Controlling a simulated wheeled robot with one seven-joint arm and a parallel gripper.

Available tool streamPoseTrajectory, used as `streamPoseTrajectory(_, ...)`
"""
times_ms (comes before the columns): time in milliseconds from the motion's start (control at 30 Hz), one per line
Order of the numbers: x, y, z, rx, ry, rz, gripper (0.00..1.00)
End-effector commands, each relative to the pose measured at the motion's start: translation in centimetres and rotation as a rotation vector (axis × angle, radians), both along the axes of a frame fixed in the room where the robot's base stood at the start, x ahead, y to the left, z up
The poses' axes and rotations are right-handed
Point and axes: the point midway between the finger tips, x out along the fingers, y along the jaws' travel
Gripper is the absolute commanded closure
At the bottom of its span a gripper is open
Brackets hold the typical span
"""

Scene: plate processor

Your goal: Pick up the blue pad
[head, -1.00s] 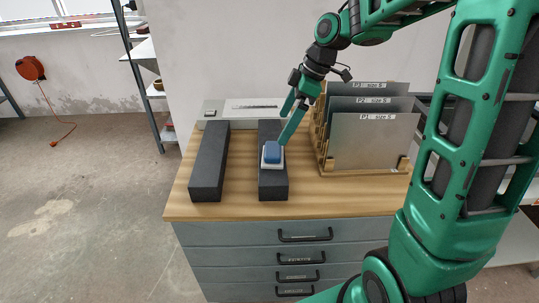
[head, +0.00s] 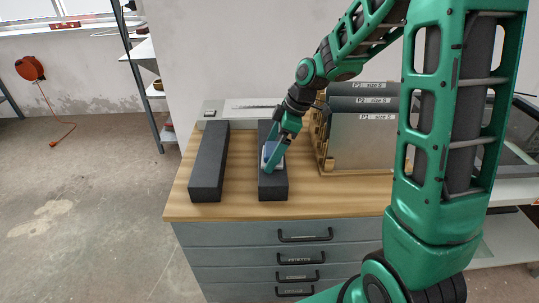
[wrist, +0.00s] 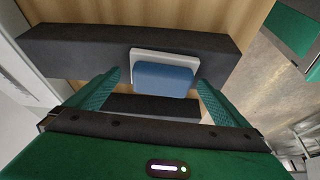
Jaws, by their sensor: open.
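The blue pad (wrist: 164,80) sits on a white base on top of the right-hand dark block (wrist: 75,45). In the wrist view it lies between the two green fingers of my gripper (wrist: 160,97), with a gap to each finger. In the head view my gripper (head: 272,158) is down at the pad, and its fingers cover most of it. Only a bit of the pad and its white base (head: 265,153) shows there. My gripper is open. Whether a finger touches the pad cannot be told.
A second dark block (head: 208,163) lies to the left on the wooden worktop (head: 239,193). A rack of grey plates (head: 358,143) stands close on the right. A flat grey device (head: 240,108) is behind the blocks. Drawers are below.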

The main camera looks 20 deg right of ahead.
Motion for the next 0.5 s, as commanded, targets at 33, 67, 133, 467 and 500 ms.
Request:
streamPoseTrajectory(33, 0.00, 0.05, -0.14, 0.000, 0.001, 0.000, 0.00)
streamPoseTrajectory(67, 0.00, 0.05, -0.17, 0.000, 0.000, 0.000, 0.00)
streamPoseTrajectory(133, 0.01, 0.06, -0.16, 0.000, 0.000, 0.000, 0.00)
streamPoseTrajectory(467, 0.04, 0.03, -0.11, 0.000, -0.001, 0.000, 0.46)
streamPoseTrajectory(500, 0.05, 0.04, -0.10, 0.000, -0.001, 0.000, 0.46)
